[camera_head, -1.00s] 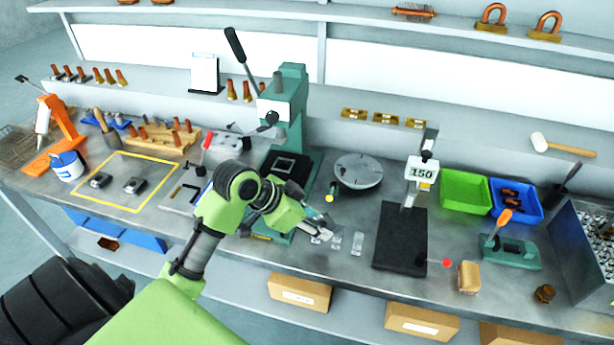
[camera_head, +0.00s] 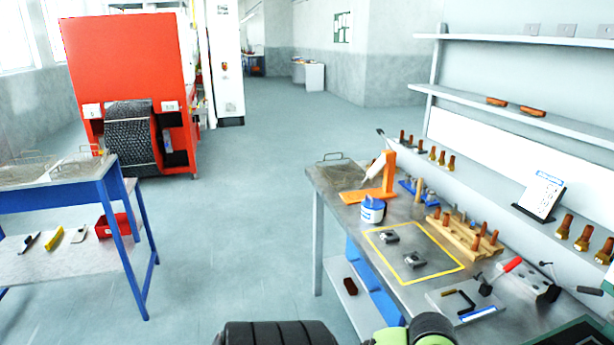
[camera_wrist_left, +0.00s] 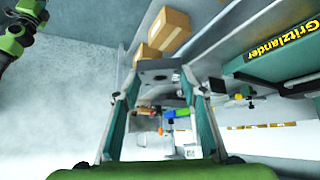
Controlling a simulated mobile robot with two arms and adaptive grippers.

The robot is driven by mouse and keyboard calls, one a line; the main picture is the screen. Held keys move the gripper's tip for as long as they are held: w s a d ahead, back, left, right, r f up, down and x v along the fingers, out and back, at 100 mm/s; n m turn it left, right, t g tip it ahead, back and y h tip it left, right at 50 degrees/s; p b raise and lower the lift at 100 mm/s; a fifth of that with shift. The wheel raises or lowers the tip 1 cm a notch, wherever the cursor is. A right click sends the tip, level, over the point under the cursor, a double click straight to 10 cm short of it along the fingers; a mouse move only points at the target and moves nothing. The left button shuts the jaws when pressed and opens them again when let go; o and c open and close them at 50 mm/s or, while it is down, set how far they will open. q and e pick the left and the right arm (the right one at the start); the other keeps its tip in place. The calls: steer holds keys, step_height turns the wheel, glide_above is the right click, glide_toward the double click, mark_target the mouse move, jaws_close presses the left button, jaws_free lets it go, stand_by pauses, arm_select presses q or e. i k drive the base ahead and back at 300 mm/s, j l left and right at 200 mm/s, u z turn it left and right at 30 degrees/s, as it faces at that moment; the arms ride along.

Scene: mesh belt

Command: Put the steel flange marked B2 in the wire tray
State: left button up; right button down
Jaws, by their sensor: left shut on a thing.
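My left gripper (camera_wrist_left: 160,78) shows in the left wrist view, its two fingers shut on a grey metal piece with holes (camera_wrist_left: 155,66), which looks like the steel flange. No B2 mark is readable on it. In the head view only part of my left arm shows at the bottom edge; the gripper is out of frame. A wire tray (camera_head: 80,165) stands on the blue-legged table at the left, with another wire tray (camera_head: 22,172) beside it. A further wire tray (camera_head: 335,172) lies at the far end of the workbench. My right gripper is not in view.
The workbench (camera_head: 385,290) holds an orange stand (camera_head: 378,185), a blue-white tub (camera_head: 372,209), a wooden peg rack (camera_head: 465,235) and two grey blocks in a yellow outline. A red machine with a mesh belt (camera_head: 130,135) stands behind. The floor between the tables is clear.

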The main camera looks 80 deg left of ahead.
mark_target(340, 174)
steer(key=j+u, duration=0.2)
steer(key=j, duration=0.25)
steer(key=j+u, duration=0.2)
steer(key=j, duration=0.25)
steer(key=i+j+u, duration=0.25)
steer(key=j, duration=0.2)
steer(key=j+u, duration=0.2)
steer(key=j, duration=0.25)
steer(key=i+j, duration=0.2)
steer(key=j, duration=0.2)
steer(key=i+j, duration=0.25)
steer(key=j, duration=0.15)
steer(key=i+j, duration=0.2)
steer(key=j, duration=0.2)
steer(key=i+j, duration=0.25)
steer(key=j, duration=0.15)
steer(key=i, duration=0.15)
steer(key=l+u, duration=0.05)
